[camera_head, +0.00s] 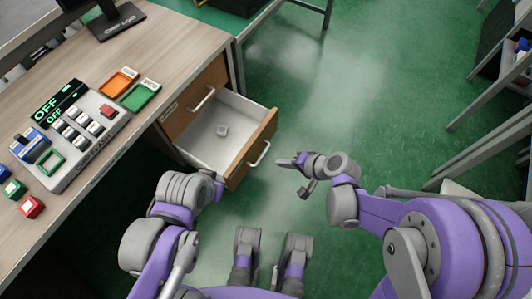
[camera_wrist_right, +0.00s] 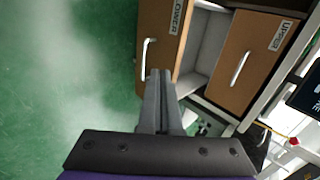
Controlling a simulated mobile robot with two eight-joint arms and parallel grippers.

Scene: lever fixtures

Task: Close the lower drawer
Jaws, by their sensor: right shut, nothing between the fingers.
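The lower drawer (camera_head: 242,146) stands pulled out from the desk, with a brown front, white inside and a metal handle (camera_head: 259,153). My right gripper (camera_head: 282,162) is shut and empty, just right of the drawer's handle in the head view. Its closed fingers (camera_wrist_right: 158,75) point at the drawer front; I cannot tell if they touch it. My left arm shows at lower left, its fingers hidden.
The upper drawer (camera_wrist_right: 245,60) is shut above the lower one. The desk top (camera_head: 165,45) carries a button panel (camera_head: 85,130), orange and green trays and small cubes. Green floor (camera_head: 340,90) is clear right of the drawer. Grey frames stand at far right.

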